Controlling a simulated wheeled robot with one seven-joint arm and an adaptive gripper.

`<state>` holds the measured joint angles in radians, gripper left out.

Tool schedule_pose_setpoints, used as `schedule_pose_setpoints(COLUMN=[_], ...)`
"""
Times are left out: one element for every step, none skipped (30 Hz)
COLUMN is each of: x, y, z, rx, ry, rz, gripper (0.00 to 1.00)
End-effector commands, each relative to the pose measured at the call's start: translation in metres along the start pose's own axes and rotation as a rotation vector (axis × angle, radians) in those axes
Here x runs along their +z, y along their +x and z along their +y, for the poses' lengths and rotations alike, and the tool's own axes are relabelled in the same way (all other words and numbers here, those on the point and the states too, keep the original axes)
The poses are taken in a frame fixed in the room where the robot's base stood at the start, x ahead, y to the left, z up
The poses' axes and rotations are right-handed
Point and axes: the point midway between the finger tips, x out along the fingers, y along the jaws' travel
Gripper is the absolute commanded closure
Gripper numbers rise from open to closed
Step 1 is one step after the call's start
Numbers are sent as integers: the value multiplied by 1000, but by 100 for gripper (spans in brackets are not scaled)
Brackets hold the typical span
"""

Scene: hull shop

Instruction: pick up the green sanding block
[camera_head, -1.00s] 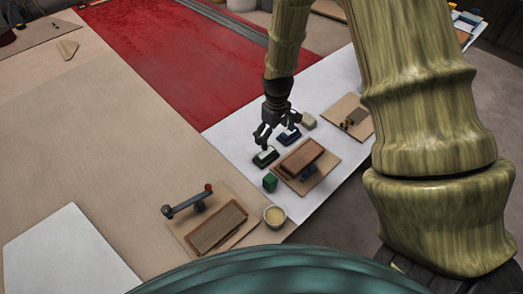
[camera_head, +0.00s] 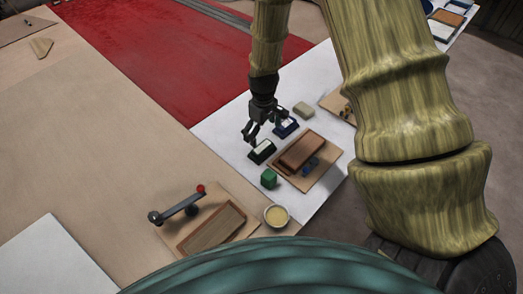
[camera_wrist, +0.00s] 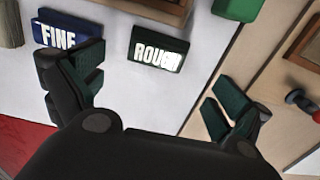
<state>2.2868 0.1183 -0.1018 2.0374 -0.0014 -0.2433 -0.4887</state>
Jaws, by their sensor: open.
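A dark green block with a white-topped label (camera_head: 262,151) lies on the white tabletop; in the wrist view it reads ROUGH (camera_wrist: 157,48). A brighter green cube (camera_head: 269,178) stands nearer my body and shows in part at the top edge of the wrist view (camera_wrist: 236,8). A dark blue block (camera_head: 287,128) is behind the ROUGH block; its label reads FINE (camera_wrist: 68,33). My gripper (camera_head: 262,133) is open and empty, above the table by the ROUGH and FINE blocks. In the wrist view its fingers (camera_wrist: 150,78) are wide apart, with the ROUGH block beyond the gap between them.
A brown block on a board (camera_head: 321,178) lies to the right of the ROUGH block. A beige block (camera_head: 303,109) is behind. A cup (camera_head: 277,216), a wooden tray (camera_head: 212,230) and a grey bar with a red knob (camera_head: 178,207) are nearer. White tabletop is clear left of the ROUGH block.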

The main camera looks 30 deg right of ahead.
Motion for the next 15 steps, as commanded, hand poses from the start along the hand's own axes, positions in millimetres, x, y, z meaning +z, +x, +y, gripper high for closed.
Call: schedule_pose_setpoints(x=[1,1,1,1,0,0,-1,0,0,0,0,0,0,0,-1], y=[6,9,13,16,19,23,26,29,32,33,35,37,38,39,40], z=[0,0,0,0,0,0,-1,-1,-1,-1,-1,-1,-1,-1,-1], rx=[-1,-1,-2,-1,-1,-1,-1,-1,-1,-1,-1,-1,0,0,0], ry=[1,1,1,1,1,0,0,0,0,0,0,0,0,0,-1], rz=[-3,-3,-3,-3,-2,-1,-1,-2,-2,-1,-1,-1,-1,-1,0], gripper=[0,0,0,0,0,0,0,0,0,0,0,0,0,0,0])
